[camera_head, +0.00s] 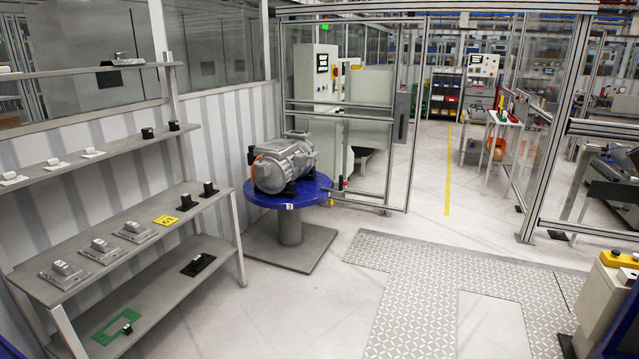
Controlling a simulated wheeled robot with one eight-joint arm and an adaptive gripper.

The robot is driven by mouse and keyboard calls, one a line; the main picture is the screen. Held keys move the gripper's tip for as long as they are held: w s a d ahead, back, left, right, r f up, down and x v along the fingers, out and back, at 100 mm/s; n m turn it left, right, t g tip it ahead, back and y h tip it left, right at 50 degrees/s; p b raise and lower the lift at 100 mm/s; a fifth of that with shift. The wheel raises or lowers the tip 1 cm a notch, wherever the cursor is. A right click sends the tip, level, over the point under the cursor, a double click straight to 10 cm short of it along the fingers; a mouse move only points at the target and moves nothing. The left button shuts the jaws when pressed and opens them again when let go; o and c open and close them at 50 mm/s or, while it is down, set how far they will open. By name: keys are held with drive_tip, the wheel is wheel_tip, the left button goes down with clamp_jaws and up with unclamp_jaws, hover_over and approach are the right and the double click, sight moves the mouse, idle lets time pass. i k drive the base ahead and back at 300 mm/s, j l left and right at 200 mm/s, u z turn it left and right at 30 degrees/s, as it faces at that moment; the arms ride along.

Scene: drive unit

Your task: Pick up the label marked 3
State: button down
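A small white label (289,206) with a dark mark, which looks like a 3, is at the front rim of the round blue table (258,199). It is too small to read surely. A grey metal drive unit (284,164) sits on this table, above and behind the label. A yellow plate (166,220) with dark characters lies on the middle shelf at left; I cannot read it clearly. My gripper is not in view.
A grey shelf rack (120,262) at left holds metal plates, black blocks and a green frame (117,325). A glazed metal-framed fence (345,115) stands behind the table. The light floor (300,310) in front is clear. A yellow-topped white unit (607,290) is at right.

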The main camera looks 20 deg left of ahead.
sight(54, 165)
drive_tip(key=i+j+u, duration=0.3)
drive_tip(key=u, duration=0.15)
drive_tip(key=i+j+u, duration=0.4)
drive_tip(key=i+u, duration=0.75)
drive_tip(key=i, duration=0.4)
drive_tip(key=i+l+u, duration=0.25)
drive_tip(key=i, duration=0.45)
